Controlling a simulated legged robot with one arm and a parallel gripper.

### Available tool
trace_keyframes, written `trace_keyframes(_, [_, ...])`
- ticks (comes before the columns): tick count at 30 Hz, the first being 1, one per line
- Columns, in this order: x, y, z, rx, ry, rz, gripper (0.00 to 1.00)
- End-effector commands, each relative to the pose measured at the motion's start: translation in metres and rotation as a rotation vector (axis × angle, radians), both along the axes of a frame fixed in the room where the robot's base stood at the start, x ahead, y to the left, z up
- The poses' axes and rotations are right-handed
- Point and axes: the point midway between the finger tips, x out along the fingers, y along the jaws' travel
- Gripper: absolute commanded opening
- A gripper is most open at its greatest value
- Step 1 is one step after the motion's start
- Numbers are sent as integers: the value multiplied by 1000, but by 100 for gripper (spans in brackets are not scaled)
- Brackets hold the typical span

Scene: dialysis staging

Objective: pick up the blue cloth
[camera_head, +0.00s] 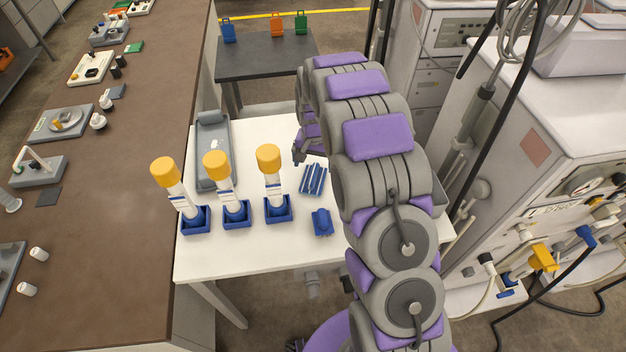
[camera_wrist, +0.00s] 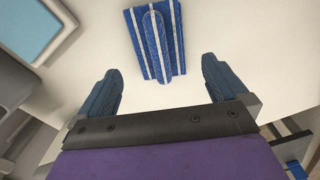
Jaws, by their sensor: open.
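The blue cloth (camera_head: 313,179) lies on the white table, right of the middle, folded and marked with white stripes. In the wrist view the cloth (camera_wrist: 155,42) lies flat at the top, beyond my fingertips and between their lines. My gripper (camera_wrist: 161,84) is open and empty, its two dark blue fingers spread wide. In the head view only part of my gripper (camera_head: 300,158) shows, above and left of the cloth; my arm hides the rest. The gripper and cloth look apart.
Several yellow-capped tubes stand in blue holders (camera_head: 235,214) left of the cloth. A small blue item (camera_head: 322,222) lies just in front of it. A grey tray (camera_head: 213,150) is at the table's back left. White machines (camera_head: 530,130) stand right. The white table (camera_head: 265,258) has bare room in front.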

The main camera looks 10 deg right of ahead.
Motion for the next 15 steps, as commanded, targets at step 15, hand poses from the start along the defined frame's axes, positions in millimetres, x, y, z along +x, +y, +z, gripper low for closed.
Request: trace_keyframes(15, [0,1,-52,0,0,0,100])
